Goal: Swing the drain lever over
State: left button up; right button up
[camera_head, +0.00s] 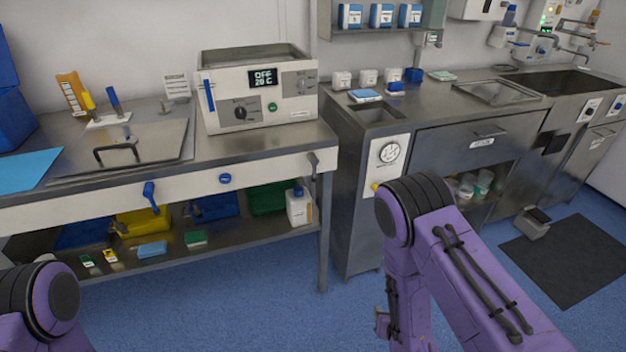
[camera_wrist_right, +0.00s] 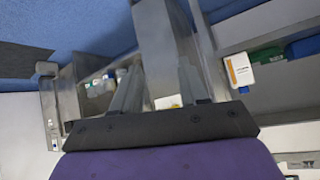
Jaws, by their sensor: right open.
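A blue lever (camera_head: 149,197) hangs on the white front panel of the left bench, below the lidded steel basin (camera_head: 130,140). A grey lever (camera_head: 314,163) sits at the right end of the same panel. I cannot tell from the picture which one is the drain lever. My right gripper (camera_head: 383,322) is low in front of the cabinets, well apart from both levers. In the right wrist view its two fingers (camera_wrist_right: 160,92) are spread with nothing between them. My left gripper is out of view; only part of my left arm shows at the bottom left.
A white bath unit (camera_head: 258,95) with a display and a blue side handle stands on the bench. Bins and bottles, including a white bottle (camera_head: 298,206), fill the lower shelf. The blue floor (camera_head: 250,300) before the bench is clear. A dark mat (camera_head: 575,262) lies right.

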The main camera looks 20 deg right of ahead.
jog(key=w+a+r+n+t+y, duration=0.15)
jog(key=w+r+t, duration=0.3)
jog(key=w, duration=0.75)
jog(key=n+t+y+b, duration=0.2)
jog(key=n+t+y, duration=0.2)
jog(key=n+y, duration=0.15)
send_near(316, 181)
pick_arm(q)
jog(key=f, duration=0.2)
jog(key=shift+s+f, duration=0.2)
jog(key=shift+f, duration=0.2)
pick_arm(e)
jog(key=x, duration=0.9)
jog(key=shift+w+a+r, duration=0.1)
jog(key=shift+w+r, duration=0.1)
jog(key=shift+w, duration=0.05)
grip_shut()
